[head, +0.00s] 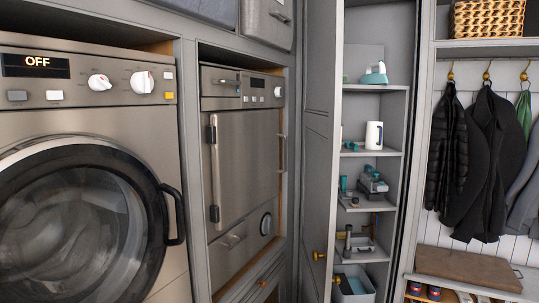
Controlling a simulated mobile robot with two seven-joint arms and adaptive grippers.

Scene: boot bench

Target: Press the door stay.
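A tall grey cupboard door (317,150) stands open at the middle of the head view. A brass knob (319,256) sits low on it. Behind it, the open cupboard shows several shelves (372,204) with items on them. I cannot pick out a door stay for certain; it may be hidden or too small to tell. Neither of my grippers is in the head view.
A washing machine (150,120) with a display reading OFF is at left, beside a steel built-in appliance (245,150). A teal and white iron (375,74) and a white jug (374,136) stand on the shelves. Dark coats (484,165) hang at right above a bench (468,268).

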